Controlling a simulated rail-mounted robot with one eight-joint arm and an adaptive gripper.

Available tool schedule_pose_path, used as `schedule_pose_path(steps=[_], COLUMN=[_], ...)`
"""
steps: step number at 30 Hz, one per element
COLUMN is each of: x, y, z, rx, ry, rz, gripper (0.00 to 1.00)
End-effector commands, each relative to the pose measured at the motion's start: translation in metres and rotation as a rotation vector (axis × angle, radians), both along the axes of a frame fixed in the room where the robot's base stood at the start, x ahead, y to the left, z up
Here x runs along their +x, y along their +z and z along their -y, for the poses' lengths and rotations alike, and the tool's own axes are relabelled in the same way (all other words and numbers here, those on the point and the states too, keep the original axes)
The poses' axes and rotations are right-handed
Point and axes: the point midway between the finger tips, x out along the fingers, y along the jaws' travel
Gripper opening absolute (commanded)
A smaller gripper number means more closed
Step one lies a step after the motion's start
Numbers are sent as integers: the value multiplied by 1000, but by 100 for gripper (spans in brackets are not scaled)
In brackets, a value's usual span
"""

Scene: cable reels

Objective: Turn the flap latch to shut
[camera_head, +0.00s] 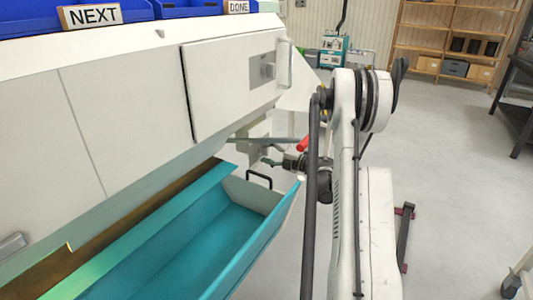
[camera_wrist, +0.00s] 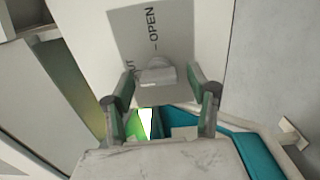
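The flap latch (camera_wrist: 157,73) is a pale grey knob on a grey label plate (camera_wrist: 180,45) in the wrist view. The word OPEN is readable above it; a second word at its left is partly hidden, with only "UT" showing. My gripper (camera_wrist: 160,78) is open, with one finger on each side of the latch. A small gap shows at the right finger; I cannot tell whether the left finger touches. In the head view my gripper (camera_head: 268,158) is small and partly hidden by my arm, below the white machine's right end.
The white machine (camera_head: 120,110) has a door panel (camera_head: 225,85) above. Blue bins (camera_head: 185,8) stand on top.

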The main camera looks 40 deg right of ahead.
Motion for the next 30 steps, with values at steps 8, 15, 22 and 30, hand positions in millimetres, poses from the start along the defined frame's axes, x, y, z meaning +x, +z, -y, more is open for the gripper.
schedule_pose_path(steps=[8,15,22,30], x=[-5,-42,-85,-111], y=[0,0,0,0], z=[2,15,28,36], rx=[1,0,0,0], ry=[-1,-4,-3,0], rz=[0,0,0,0], gripper=[54,54,54,54])
